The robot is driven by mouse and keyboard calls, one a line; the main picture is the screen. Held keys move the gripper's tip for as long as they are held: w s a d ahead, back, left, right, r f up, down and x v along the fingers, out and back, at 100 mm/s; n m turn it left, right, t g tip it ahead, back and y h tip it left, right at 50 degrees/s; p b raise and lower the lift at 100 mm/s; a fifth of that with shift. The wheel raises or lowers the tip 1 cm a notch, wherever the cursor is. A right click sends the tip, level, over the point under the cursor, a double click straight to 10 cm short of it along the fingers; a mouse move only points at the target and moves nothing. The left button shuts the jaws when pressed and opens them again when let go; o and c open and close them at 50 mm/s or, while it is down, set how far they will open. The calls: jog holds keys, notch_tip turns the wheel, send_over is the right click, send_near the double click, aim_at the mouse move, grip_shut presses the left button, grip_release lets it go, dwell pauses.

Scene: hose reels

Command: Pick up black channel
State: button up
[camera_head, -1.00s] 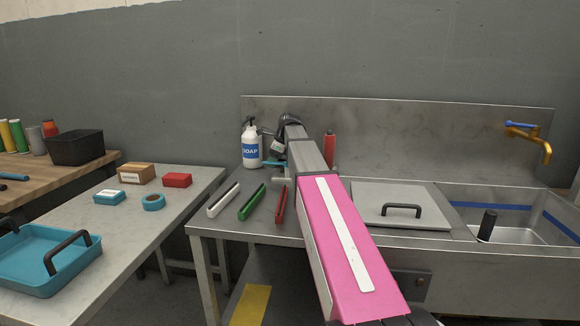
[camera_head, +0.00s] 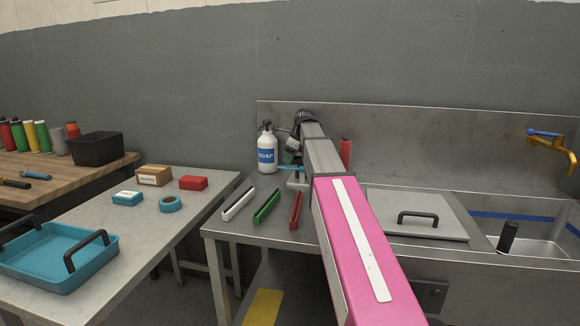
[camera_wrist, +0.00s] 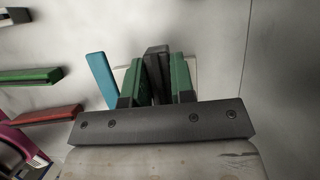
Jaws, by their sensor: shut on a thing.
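In the wrist view my gripper (camera_wrist: 155,76) has two green-padded fingers. They are shut on a dark, narrow piece, the black channel (camera_wrist: 157,62), which stands out between them. Its far end and length are hard to make out. In the head view my own arm reaches over the steel counter (camera_head: 232,228) toward the back panel. The gripper and the black channel cannot be clearly made out there. A white channel (camera_head: 238,203), a green channel (camera_head: 267,206) and a red channel (camera_head: 296,210) lie side by side on the counter, left of my arm.
A soap bottle (camera_head: 267,156) and a light-blue thing (camera_head: 291,168) stand close to my arm's end. A red bottle (camera_head: 346,153) is behind the arm. A handled lid (camera_head: 445,222) and sink lie right. A side table with a blue tray (camera_head: 45,285) is left.

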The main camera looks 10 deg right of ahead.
notch_tip(320, 180, up, 13)
jog(key=shift+r, duration=0.2)
dwell(0.9)
